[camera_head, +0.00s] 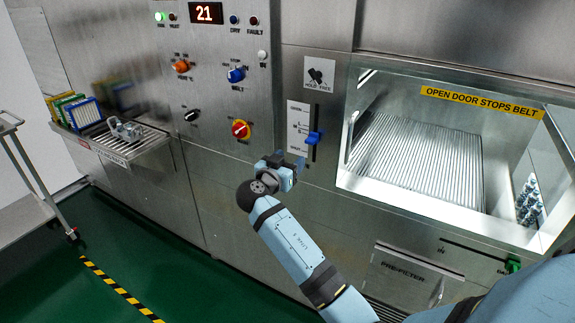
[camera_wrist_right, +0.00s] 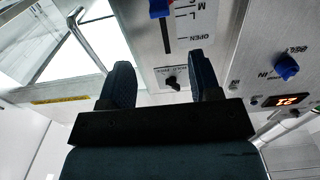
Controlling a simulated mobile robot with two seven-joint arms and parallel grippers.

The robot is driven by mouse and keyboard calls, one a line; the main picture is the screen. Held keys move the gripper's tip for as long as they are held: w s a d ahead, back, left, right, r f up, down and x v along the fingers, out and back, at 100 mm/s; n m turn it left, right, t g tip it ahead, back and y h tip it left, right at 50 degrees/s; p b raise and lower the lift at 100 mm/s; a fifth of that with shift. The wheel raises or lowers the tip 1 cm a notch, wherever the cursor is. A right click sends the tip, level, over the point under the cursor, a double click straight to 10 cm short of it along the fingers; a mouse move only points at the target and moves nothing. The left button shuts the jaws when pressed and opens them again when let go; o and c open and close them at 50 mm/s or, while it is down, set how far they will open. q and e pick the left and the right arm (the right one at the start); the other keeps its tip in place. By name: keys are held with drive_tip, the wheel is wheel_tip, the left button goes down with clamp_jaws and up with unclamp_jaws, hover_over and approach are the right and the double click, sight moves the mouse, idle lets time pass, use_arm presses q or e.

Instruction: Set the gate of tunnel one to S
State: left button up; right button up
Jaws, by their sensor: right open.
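The tunnel gate's blue slider handle (camera_head: 313,138) sits part-way along a dark vertical slot beside a white scale plate (camera_head: 297,128). In the right wrist view the scene is inverted; the handle (camera_wrist_right: 160,8) is cut by the top edge, roughly level with the M mark, with L and OPEN further along the scale. My right gripper (camera_head: 290,166) is open, in front of the panel, just below and left of the handle in the head view. Its two fingers (camera_wrist_right: 163,78) show apart and empty in the wrist view. My left gripper is not in view.
Right of the slot is a lit tunnel opening with a metal frame (camera_head: 405,196) and ribbed belt (camera_head: 415,155). A rack shelf (camera_head: 135,148) and a trolley (camera_head: 25,210) stand far left.

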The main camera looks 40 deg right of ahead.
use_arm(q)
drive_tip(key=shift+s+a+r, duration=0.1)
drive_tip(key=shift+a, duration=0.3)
use_arm(e)
drive_tip(key=shift+s+a, duration=0.15)
drive_tip(key=shift+a, duration=0.15)
drive_tip(key=shift+f, duration=0.1)
